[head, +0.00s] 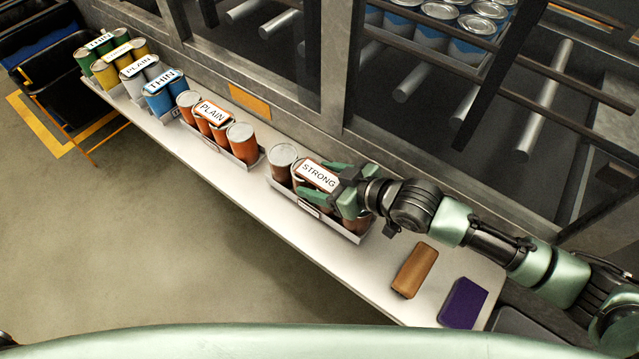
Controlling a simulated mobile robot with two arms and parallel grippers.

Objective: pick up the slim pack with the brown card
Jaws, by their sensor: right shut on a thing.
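The slim pack with the brown card (318,176) is a narrow pack with a white label reading STRONG and a brown edge. It is among brown cans in a grey tray (349,236) on the white shelf. My right gripper (322,181) comes in from the right, with its green fingers on either side of the pack, shut on it. The fingers and wrist hide part of the pack and the cans behind. I cannot tell whether the pack is clear of the tray floor. My left gripper is not in view.
Orange cans with a PLAIN card (212,112) stand in the tray to the left, with blue, grey, yellow and green cans beyond. A brown block (414,270) and a purple block (463,303) lie on the shelf (375,281) at right. Metal posts stand behind.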

